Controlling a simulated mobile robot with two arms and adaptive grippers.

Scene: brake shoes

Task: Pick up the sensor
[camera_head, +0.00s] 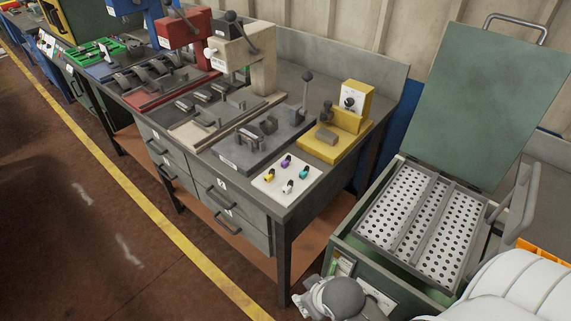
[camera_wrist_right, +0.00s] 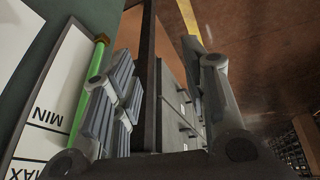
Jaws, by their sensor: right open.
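Several small coloured pieces stand on a white plate (camera_head: 267,186) at the front right corner of the workbench: a yellow one (camera_head: 268,175), a purple one (camera_head: 286,161), a teal one (camera_head: 304,172) and a whitish one (camera_head: 288,186). They may be the sensors, but they are too small to tell. My right gripper (camera_head: 301,297) is low at the bottom of the head view, in front of the green washer and below the bench top, away from the plate. In the right wrist view the right gripper (camera_wrist_right: 160,75) has its fingers apart with nothing between them. My left gripper is not in view.
The green washer (camera_head: 347,243) has a raised lid (camera_head: 492,100) and a perforated tray inside. Its MIN/MAX gauge with a green tube (camera_wrist_right: 88,88) is close left of the gripper. Bench drawers (camera_head: 225,190) face open floor. A yellow fixture (camera_head: 336,140) stands behind the plate.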

